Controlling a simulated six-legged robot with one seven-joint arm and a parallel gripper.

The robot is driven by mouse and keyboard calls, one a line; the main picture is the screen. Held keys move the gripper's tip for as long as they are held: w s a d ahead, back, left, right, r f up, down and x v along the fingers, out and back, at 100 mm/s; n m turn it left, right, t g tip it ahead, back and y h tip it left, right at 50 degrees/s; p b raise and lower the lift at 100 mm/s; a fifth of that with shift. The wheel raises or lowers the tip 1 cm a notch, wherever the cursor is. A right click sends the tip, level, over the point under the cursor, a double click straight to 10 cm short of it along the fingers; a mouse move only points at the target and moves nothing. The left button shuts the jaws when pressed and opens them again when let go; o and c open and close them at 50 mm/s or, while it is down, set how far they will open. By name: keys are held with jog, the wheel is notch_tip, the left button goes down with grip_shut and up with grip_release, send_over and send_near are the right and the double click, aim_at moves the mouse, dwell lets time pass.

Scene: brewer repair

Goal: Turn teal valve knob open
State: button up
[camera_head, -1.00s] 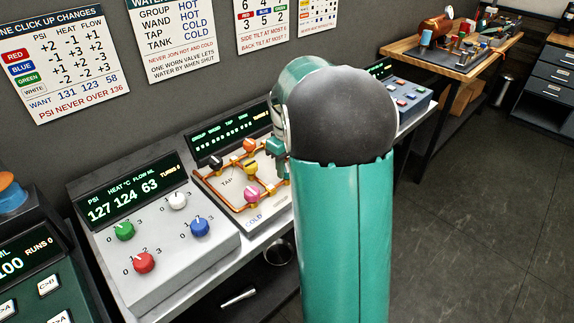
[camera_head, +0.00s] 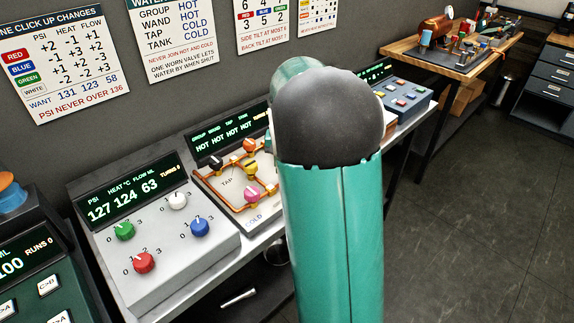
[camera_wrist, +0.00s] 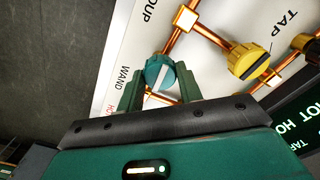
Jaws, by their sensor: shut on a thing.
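The teal valve knob (camera_wrist: 158,73) is round with a white stripe and sits on the copper pipe board near the word WAND. My gripper (camera_wrist: 160,84) has its two teal fingers on either side of the knob and is shut on it in the wrist view. The white stripe runs at a slant across the knob. In the head view my arm hides the knob and the gripper. The valve panel's display (camera_head: 228,136) reads HOT HOT HOT HOT.
A yellow knob (camera_wrist: 248,62) stands close by on the same pipes. In the head view, orange (camera_head: 250,145), dark (camera_head: 216,162) and pink (camera_head: 251,195) knobs share the board. A grey panel (camera_head: 150,215) with several coloured knobs stands to the left.

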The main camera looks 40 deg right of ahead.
jog(key=shift+r+m, duration=0.1)
jog(key=shift+m, duration=0.6)
jog(key=o, duration=1)
notch_tip(320, 180, up, 14)
jog(key=shift+f, duration=0.1)
